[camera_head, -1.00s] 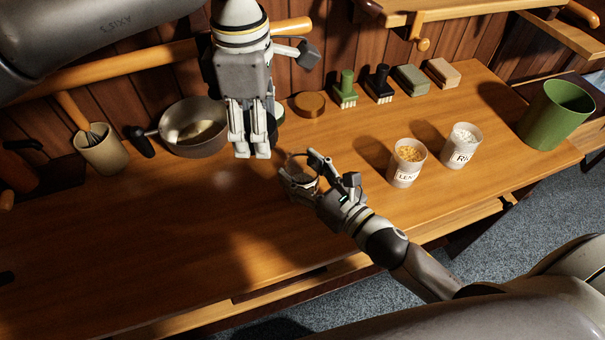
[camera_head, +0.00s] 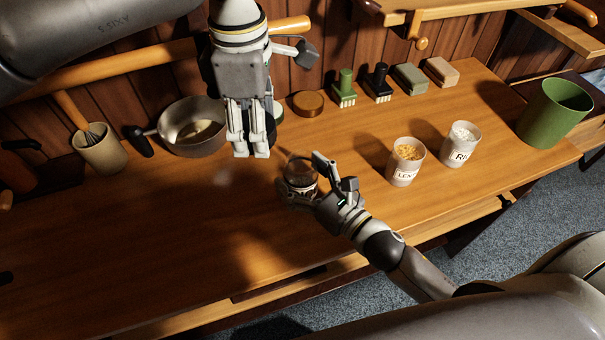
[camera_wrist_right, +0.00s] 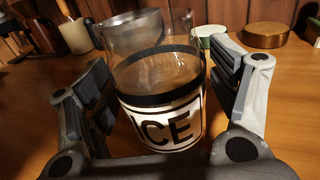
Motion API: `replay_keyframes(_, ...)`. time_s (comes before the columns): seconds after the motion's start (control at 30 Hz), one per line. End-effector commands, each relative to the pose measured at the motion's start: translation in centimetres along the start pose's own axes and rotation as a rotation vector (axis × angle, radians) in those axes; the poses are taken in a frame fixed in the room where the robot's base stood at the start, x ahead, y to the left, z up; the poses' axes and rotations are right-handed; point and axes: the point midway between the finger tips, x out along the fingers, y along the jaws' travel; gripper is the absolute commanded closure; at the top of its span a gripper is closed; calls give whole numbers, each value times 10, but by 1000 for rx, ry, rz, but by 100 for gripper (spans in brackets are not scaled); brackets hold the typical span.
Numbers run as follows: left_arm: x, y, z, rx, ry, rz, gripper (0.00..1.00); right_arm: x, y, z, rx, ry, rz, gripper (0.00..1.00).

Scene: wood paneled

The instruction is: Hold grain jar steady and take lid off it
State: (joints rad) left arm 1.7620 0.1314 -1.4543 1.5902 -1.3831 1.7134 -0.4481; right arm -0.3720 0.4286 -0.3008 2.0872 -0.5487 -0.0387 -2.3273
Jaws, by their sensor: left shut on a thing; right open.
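A clear glass jar (camera_head: 302,172) with a dark band and a white label (camera_wrist_right: 170,128), on which "ICE" reads, stands upright on the table. My right gripper (camera_head: 303,178) is open around the jar. In the right wrist view one finger is on each side of it, with gaps between. My left gripper (camera_head: 249,152) points down, to the left of and behind the jar. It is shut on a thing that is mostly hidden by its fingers.
A metal pan (camera_head: 190,128) stands at the left. Labelled cups of yellow (camera_head: 405,165) and white (camera_head: 460,147) grain and a green bin (camera_head: 553,113) stand at the right. The front left table is clear.

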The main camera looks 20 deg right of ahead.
Motion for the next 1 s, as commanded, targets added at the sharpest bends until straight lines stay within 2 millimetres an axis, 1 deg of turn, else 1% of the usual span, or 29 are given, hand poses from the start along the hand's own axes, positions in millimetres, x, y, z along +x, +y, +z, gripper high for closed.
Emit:
replay_keyframes(0.13,-4,0,0,0,0,0,68,0,0,5,-1,0,0,20)
replay_keyframes(0.27,3,0,0,0,0,0,68,-13,0,0,1,2,-1,20)
replay_keyframes(0.7,21,0,0,0,0,0,68,-74,0,0,2,2,-1,20)
replay_keyframes(1.0,31,0,0,0,0,0,68,-107,0,0,2,1,-2,20)
